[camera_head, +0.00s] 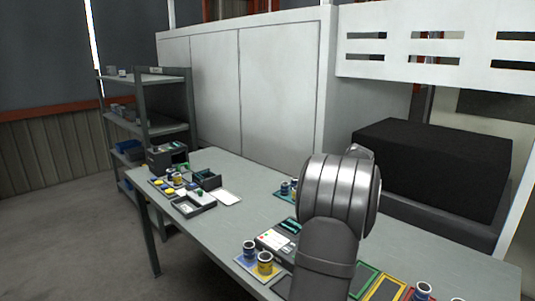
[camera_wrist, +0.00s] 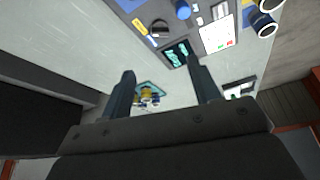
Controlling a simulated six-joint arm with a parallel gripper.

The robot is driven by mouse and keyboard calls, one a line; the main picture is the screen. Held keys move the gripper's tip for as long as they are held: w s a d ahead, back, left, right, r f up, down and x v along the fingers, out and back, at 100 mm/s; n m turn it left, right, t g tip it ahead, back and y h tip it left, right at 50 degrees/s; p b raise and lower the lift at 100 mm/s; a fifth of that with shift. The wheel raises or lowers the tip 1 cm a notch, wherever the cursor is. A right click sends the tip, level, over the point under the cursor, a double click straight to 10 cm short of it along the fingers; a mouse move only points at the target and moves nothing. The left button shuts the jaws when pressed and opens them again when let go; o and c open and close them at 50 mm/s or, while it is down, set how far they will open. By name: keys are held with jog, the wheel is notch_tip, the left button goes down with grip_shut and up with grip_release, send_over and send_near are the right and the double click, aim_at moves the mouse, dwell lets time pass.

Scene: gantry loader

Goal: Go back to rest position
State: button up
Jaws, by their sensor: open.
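My gripper (camera_wrist: 160,68) shows in the wrist view with its two dark fingers spread apart and nothing between them. It hangs above the grey table (camera_wrist: 85,50). Beyond the fingertips is a grey device with a teal-marked dark screen (camera_wrist: 178,53) and a white panel (camera_wrist: 218,36). A teal mat (camera_wrist: 150,86) with small yellow and blue parts lies farther off between the fingers. In the head view my grey arm stands over the middle of the table (camera_head: 235,170), and my gripper cannot be made out there.
Green (camera_head: 362,279) and yellow (camera_head: 387,288) frames lie right of my arm. Dark boxes and trays (camera_head: 194,203) crowd the left end. A big black block (camera_head: 430,160) stands behind; shelves (camera_head: 150,128) stand left.

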jog(key=w+a+f+m+h, duration=0.1)
jog(key=w+f+m+h, duration=0.1)
jog(key=f, duration=0.5)
jog(key=w+m, duration=0.1)
jog(key=m, duration=0.1)
jog(key=shift+a+m, duration=0.2)
jog(key=shift+m, duration=0.2)
jog(key=shift+f, duration=0.1)
